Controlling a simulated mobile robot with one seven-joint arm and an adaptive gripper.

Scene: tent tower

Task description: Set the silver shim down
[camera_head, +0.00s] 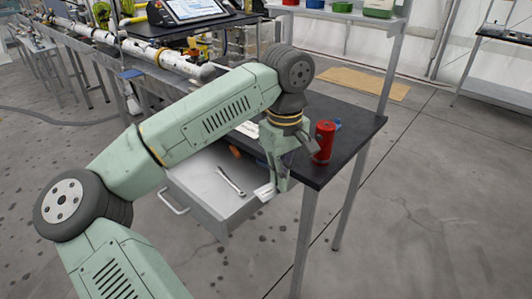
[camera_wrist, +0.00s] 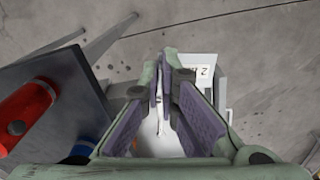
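My gripper (camera_head: 272,190) points down over the right front corner of the open drawer. In the wrist view its purple-padded fingers (camera_wrist: 163,82) come together at the tips, with a thin pale sliver between them, the silver shim (camera_wrist: 161,103) seen nearly edge-on. Most of the shim is hidden by the fingers. Just beyond the right finger is a pale grey object (camera_wrist: 200,71) with dark marks like digits. I cannot tell whether the shim touches anything below.
The grey drawer (camera_head: 196,200) stands open under the black table (camera_head: 350,120), with a wrench (camera_head: 230,181) lying in it. A red can (camera_head: 323,141) stands close on the right near the table edge, with a blue thing (camera_wrist: 83,150) beside it. Open floor lies in front.

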